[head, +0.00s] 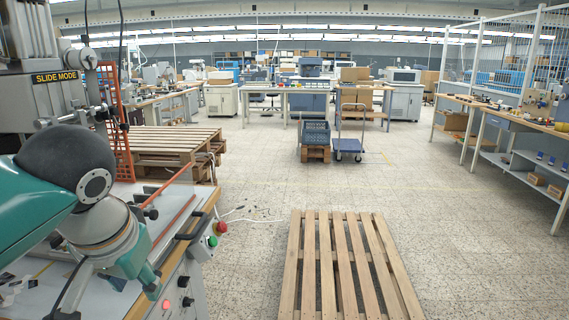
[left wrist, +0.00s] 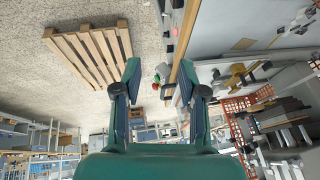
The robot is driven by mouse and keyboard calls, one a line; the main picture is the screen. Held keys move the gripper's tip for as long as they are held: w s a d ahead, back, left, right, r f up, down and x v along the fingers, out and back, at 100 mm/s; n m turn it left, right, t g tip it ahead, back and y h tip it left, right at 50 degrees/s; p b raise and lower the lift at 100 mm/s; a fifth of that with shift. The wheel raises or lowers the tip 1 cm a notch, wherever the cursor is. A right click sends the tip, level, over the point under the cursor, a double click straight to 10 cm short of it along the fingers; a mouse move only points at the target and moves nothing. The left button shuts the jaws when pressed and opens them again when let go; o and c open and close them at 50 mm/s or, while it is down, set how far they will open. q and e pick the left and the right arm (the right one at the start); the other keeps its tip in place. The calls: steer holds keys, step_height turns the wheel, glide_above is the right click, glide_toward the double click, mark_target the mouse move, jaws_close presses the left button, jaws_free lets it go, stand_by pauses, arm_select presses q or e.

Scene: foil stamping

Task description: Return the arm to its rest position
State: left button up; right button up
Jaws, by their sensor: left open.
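My left arm (head: 45,205), teal with a dark round joint, comes in from the left in the head view, over the foil stamping machine's bed. In the left wrist view my left gripper (left wrist: 159,78) is open, its two fingers wide apart with nothing between them. The machine's edge and a red button (left wrist: 155,86) show beyond the fingers. My right gripper is in neither view.
The stamping machine (head: 55,78) stands close at left, its control panel with a red emergency button (head: 221,227) facing the aisle. An empty wooden pallet (head: 342,262) lies on the floor ahead. Stacked pallets (head: 165,143) stand behind the machine.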

arm_select(q)
steer(key=w+d+f+g+h+p, duration=0.1)
steer(key=d+f, duration=0.2)
steer(key=f, duration=0.7)
steer(key=w+d+f+m+g+h+p, duration=0.1)
steer(key=d+f+h, duration=0.15)
steer(key=f, duration=0.85)
steer(key=w+d+f+g, duration=0.1)
steer(key=d+f, duration=0.2)
steer(key=f, duration=0.7)
steer(key=s+f+n+g+h+p, duration=0.1)
steer(key=s+f+n, duration=0.3)
steer(key=s+f, duration=1.2)
step_height(320, 180, down, 4)
steer(key=shift+s+r+h+p, duration=0.15)
steer(key=shift+s+h+p, duration=0.15)
steer(key=shift+h+p, duration=0.35)
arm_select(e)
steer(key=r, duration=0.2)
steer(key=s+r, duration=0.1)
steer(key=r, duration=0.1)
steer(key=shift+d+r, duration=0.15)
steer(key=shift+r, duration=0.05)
